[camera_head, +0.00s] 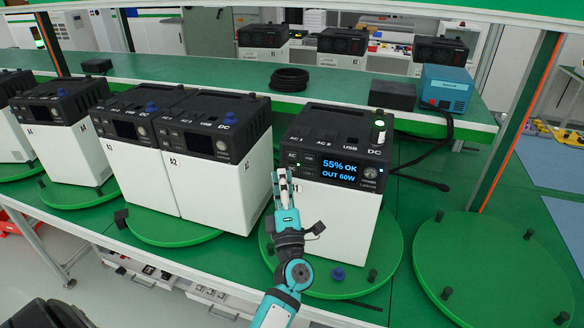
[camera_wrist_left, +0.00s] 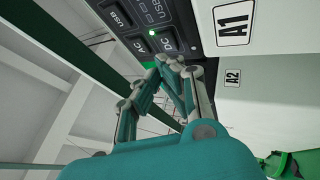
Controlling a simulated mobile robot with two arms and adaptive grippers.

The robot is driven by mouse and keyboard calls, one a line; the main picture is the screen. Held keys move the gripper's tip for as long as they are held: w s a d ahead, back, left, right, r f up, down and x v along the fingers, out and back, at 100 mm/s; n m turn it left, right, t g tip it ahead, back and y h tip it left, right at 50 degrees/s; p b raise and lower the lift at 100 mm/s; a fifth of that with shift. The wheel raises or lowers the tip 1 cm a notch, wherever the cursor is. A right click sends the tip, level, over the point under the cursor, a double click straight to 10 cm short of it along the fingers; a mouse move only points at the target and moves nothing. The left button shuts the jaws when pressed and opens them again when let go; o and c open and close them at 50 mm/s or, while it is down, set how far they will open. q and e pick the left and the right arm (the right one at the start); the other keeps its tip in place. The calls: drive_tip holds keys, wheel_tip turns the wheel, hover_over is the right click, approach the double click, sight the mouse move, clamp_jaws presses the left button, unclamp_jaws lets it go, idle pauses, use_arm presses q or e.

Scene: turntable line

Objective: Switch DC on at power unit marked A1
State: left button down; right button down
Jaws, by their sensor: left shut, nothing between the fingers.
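The power unit marked A1 (camera_head: 335,215) stands on a green turntable (camera_head: 385,265), with a white body and black top. Its A1 label (camera_wrist_left: 234,22) shows in the left wrist view. Its screen (camera_head: 339,173) reads 55% OK, OUT 60W. A small green light (camera_head: 292,157) glows by the AC button; it also shows in the left wrist view (camera_wrist_left: 152,33). My left gripper (camera_head: 283,178) is shut and empty at the left of the front panel, just below the buttons. In the left wrist view the fingertips (camera_wrist_left: 178,62) overlap the panel's lower edge; contact cannot be told. My right gripper is not in view.
The unit marked A2 (camera_head: 212,185) stands close on the left, with more units beyond. A blue knob (camera_head: 338,274) and black pegs sit on the turntable rim. An empty turntable (camera_head: 490,265) lies right.

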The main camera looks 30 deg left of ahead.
use_arm(q)
drive_tip(key=s, duration=0.2)
drive_tip(key=s+d+p, duration=0.1)
drive_tip(key=s, duration=0.2)
drive_tip(key=shift+d, duration=0.1)
idle(0.4)
drive_tip(key=shift+w, duration=0.1)
idle(0.6)
